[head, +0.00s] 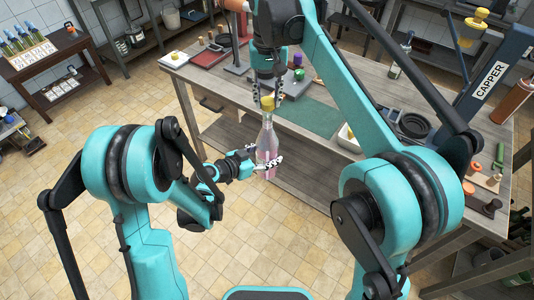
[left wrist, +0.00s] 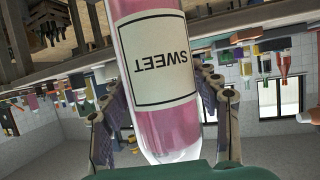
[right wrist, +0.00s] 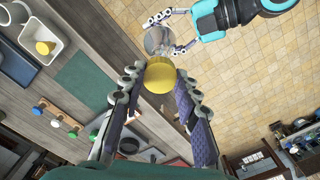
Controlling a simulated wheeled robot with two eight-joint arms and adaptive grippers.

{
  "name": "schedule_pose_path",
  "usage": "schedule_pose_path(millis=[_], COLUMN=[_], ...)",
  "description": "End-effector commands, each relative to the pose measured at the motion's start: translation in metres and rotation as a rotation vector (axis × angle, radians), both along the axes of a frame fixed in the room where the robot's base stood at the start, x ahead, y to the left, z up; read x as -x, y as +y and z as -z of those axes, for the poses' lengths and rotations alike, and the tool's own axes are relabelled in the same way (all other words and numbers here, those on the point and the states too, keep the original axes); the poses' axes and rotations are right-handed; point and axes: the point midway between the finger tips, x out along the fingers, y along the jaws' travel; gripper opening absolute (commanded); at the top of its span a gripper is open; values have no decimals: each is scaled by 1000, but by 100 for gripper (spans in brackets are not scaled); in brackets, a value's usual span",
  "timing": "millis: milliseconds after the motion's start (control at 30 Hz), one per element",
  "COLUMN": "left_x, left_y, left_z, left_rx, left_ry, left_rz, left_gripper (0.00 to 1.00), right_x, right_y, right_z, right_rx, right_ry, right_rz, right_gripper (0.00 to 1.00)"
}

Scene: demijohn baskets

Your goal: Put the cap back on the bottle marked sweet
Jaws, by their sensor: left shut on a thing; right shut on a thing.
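The bottle marked sweet (head: 266,143) is clear with pink liquid. Its label (left wrist: 157,60) reads SWEET, upside down in the left wrist view. My left gripper (head: 268,168) is shut around its lower body and holds it upright in front of the bench, off any surface. My right gripper (head: 267,97) is above, pointing down, shut on a yellow cap (right wrist: 160,76). In the head view the cap (head: 268,103) is at the top of the bottle's neck. In the right wrist view it covers the bottle mouth, so I cannot tell whether it is seated.
The wooden bench (head: 215,82) stands behind the bottle, with a green mat (head: 312,117) on it. A white tray (right wrist: 25,52) holds another yellow cap (right wrist: 45,47). The capper (head: 490,78) stands at the right. A side table (head: 45,65) bears bottles at the left.

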Motion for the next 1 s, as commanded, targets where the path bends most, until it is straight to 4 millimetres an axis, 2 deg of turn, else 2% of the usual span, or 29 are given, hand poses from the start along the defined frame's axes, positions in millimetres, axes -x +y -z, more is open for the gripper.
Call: schedule_pose_path(millis=[633, 1000], left_x=[0, 0], left_y=[0, 0], left_z=[-1, -1], left_rx=[2, 2], left_ry=[0, 0], left_rz=[-2, -2], left_gripper=[1, 1], right_x=[1, 2], right_y=[0, 0], right_z=[-1, 16], right_rx=[-1, -1], right_ry=[-1, -1], right_rz=[0, 0], right_gripper=[19, 19])
